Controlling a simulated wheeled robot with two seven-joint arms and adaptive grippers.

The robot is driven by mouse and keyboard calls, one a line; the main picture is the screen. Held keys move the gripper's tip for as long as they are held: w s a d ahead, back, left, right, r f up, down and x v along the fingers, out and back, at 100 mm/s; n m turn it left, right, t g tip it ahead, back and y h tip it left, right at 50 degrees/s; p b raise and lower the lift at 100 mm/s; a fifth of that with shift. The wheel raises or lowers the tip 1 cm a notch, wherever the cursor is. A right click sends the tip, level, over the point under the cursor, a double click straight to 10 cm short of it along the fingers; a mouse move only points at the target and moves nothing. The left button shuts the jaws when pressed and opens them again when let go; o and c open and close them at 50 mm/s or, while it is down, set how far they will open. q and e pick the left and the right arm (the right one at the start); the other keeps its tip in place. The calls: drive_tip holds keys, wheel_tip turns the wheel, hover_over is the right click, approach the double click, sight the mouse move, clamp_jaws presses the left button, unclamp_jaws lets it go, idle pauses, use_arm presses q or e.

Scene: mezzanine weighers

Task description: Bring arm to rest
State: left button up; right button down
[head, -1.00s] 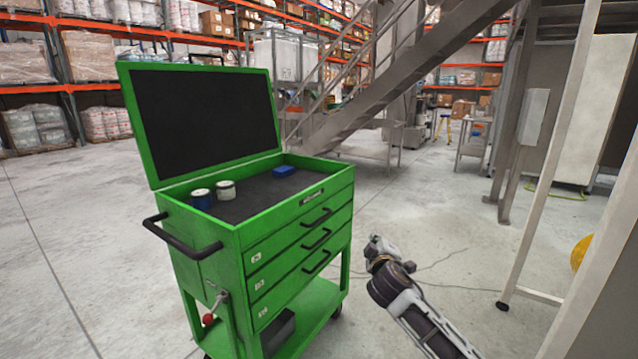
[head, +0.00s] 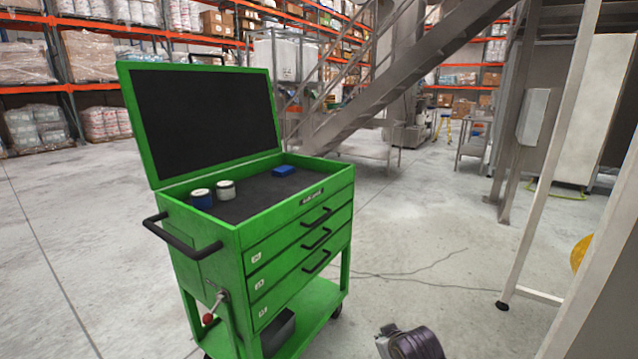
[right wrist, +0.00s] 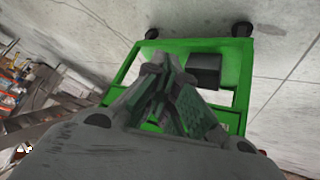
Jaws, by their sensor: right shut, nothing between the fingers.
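My right arm (head: 415,343) shows only as a short dark and grey piece at the bottom edge of the head view, right of the green cart. The rest of it is cut off by the frame. In the right wrist view my right gripper (right wrist: 168,72) is shut and empty, its fingers together at the tips. Behind the fingers lies the green cart's lower frame (right wrist: 190,46); the fingers look apart from it. My left gripper is in neither view.
The green tool cart (head: 300,240) stands close on the left, lid up. Two small cylinders (head: 213,194) and a blue block (head: 284,169) sit in its top tray. A pale post (head: 545,180) stands at right.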

drive_tip(key=s+d+f+m+g+p, duration=0.2)
drive_tip(key=s+f+g+p, duration=0.55)
drive_tip(key=s+f, duration=1.9)
use_arm(q)
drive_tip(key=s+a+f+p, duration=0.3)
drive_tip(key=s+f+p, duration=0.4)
drive_tip(key=p, duration=0.4)
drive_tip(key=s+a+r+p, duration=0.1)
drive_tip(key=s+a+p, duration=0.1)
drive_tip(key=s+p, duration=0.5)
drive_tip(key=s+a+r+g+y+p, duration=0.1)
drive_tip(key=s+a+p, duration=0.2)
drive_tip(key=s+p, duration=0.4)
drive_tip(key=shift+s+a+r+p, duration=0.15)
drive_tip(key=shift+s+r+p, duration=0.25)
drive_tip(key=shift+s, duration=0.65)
use_arm(e)
drive_tip(key=s+d+r, duration=0.1)
drive_tip(key=s+d, duration=0.2)
drive_tip(key=s, duration=0.8)
drive_tip(key=s+d, duration=0.4)
drive_tip(key=s, duration=0.7)
drive_tip(key=shift+s+r+h, duration=0.3)
drive_tip(key=shift+s+r, duration=0.1)
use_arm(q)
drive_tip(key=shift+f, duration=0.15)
use_arm(e)
drive_tip(key=shift+f+t, duration=0.15)
drive_tip(key=shift+t, duration=0.1)
